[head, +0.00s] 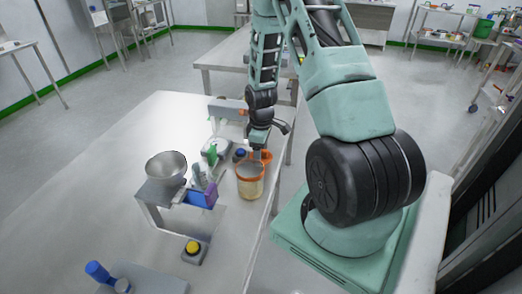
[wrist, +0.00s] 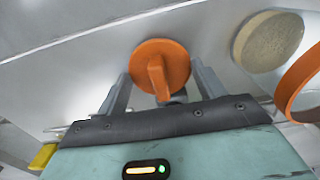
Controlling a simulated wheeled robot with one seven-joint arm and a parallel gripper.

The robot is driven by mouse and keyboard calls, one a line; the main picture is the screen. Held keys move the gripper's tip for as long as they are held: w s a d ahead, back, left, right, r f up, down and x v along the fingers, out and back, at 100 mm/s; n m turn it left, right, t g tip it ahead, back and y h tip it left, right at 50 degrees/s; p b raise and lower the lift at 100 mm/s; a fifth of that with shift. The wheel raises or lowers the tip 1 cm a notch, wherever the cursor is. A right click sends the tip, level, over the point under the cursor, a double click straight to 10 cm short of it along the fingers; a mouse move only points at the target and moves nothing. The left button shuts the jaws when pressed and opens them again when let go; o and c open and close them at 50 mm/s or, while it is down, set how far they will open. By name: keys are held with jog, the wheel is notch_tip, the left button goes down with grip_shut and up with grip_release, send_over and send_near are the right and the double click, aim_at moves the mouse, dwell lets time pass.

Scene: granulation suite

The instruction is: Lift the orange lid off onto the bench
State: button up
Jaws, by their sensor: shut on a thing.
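My gripper (wrist: 160,82) is shut on the upright grip of the round orange lid (wrist: 165,52). The lid shows between the two fingers in the wrist view. In the head view the lid (head: 266,156) is just behind the jar, below my gripper (head: 258,142). The clear jar (head: 250,184) stands upright on the bench (head: 110,190), with an orange rim and tan contents. Its mouth is uncovered. In the wrist view its orange rim (wrist: 296,82) is at the right, apart from the lid. I cannot tell whether the lid touches the bench.
A metal bowl (head: 166,168) sits on a small stand left of the jar. A blue-purple box (head: 200,194), a green-topped item (head: 212,155) and a blue-capped bottle (head: 239,154) crowd the jar's left. A yellow button box (head: 194,250) is nearer. The bench's left is bare.

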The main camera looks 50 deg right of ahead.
jog(key=shift+f+b, duration=0.3)
jog(key=shift+f, duration=0.2)
dwell(0.3)
jog(key=o, duration=1.3)
jog(key=shift+c, duration=0.2)
jog(key=shift+r, duration=0.1)
notch_tip(320, 180, up, 17)
jog(key=shift+r+b, duration=0.15)
jog(key=shift+b, duration=0.25)
